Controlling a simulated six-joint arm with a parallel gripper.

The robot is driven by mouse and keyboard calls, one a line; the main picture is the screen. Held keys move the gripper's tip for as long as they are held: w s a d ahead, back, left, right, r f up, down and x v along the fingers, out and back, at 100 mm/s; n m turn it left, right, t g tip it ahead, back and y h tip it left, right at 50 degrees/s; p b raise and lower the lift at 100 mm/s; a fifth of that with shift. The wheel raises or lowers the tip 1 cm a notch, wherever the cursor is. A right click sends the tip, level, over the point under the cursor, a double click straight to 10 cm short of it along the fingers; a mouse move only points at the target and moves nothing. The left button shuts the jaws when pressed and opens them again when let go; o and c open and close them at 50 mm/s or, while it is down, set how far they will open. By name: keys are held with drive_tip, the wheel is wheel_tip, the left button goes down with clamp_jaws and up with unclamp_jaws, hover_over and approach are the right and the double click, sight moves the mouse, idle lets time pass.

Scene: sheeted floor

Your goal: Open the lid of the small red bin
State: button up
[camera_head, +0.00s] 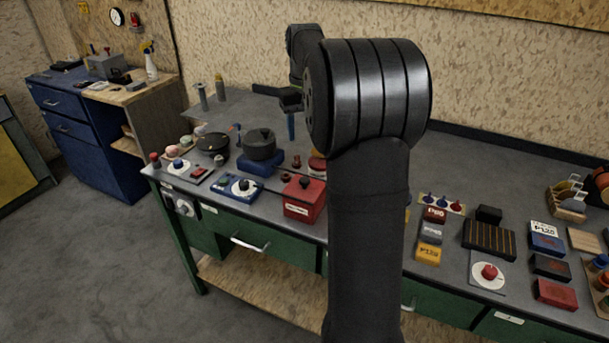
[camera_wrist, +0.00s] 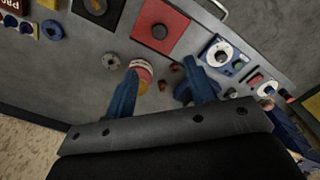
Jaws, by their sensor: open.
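The small red bin (camera_head: 304,202) stands near the front edge of the bench, left of my arm in the head view. Its red lid has a black knob on top and looks closed; a pale label is on its front. In the wrist view the bin (camera_wrist: 166,40) shows from above at the top, with the dark knob in its middle. My gripper (camera_wrist: 163,88) is open, its two blue fingers apart and empty, and the bin lies beyond the fingertips. In the head view my gripper (camera_head: 291,126) is partly hidden behind my arm, above the back of the bench.
A grey pot (camera_head: 260,144) on a blue block and a black pan (camera_head: 213,143) stand left of the bin. A blue dial box (camera_head: 240,187) is beside it. Small red knobbed pieces (camera_head: 297,162) stand behind it. Blocks and a dial plate (camera_head: 488,272) fill the right side.

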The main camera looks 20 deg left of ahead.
sight(305, 179)
wheel_tip(305, 179, down, 15)
idle(0.3)
